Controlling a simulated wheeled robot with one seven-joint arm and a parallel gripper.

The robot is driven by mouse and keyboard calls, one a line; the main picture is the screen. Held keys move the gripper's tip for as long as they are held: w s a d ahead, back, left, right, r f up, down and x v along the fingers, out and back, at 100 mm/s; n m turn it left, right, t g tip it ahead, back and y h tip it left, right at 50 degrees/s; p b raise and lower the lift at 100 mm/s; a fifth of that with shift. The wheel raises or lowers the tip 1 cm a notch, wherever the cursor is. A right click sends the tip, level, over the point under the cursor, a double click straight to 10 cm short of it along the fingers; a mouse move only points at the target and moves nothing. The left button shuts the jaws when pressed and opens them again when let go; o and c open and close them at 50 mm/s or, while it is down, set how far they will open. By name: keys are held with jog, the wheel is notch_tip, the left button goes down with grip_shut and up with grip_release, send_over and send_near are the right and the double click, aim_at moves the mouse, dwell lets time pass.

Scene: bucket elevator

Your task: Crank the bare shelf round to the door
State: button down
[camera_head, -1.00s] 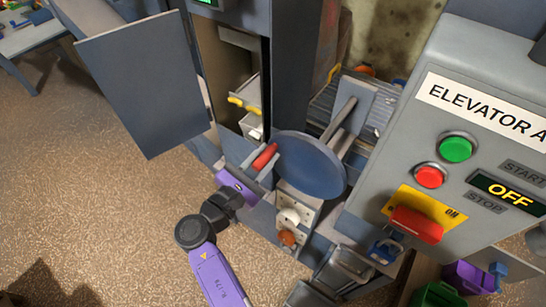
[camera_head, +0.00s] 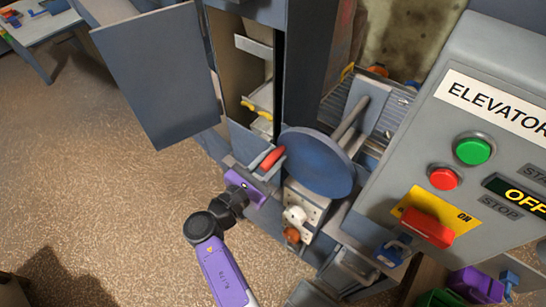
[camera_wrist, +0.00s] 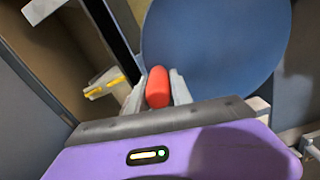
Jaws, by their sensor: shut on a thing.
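My gripper (camera_head: 265,166) is shut on the red crank handle (camera_head: 273,157), which sits near the left rim of the blue crank disc (camera_head: 322,165). In the wrist view the red handle (camera_wrist: 157,86) stands between the two fingers, with the disc (camera_wrist: 215,45) behind it. The shaft door (camera_head: 155,75) hangs open at left. Inside the opening, an upper grey shelf (camera_head: 253,45) shows nothing on it from here. A lower shelf (camera_head: 262,92) carries yellow items (camera_head: 257,109). The wrist view also shows a shelf with yellow items (camera_wrist: 104,88).
The control box (camera_head: 470,205) at right reads OFF and has a green button (camera_head: 473,151), a red button (camera_head: 443,179) and a red switch (camera_head: 427,228). A blue padlock (camera_head: 391,251) hangs below. Open floor lies at left.

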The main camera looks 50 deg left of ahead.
jog(key=shift+d+f, duration=0.1)
jog(key=shift+f, duration=0.15)
jog(key=c, duration=1.4)
grip_release()
jog(key=shift+o, duration=1.3)
jog(key=shift+r, duration=0.15)
jog(key=v, duration=0.7)
jog(key=shift+s+b, duration=0.35)
jog(key=shift+s, duration=0.05)
jog(key=shift+d, duration=0.2)
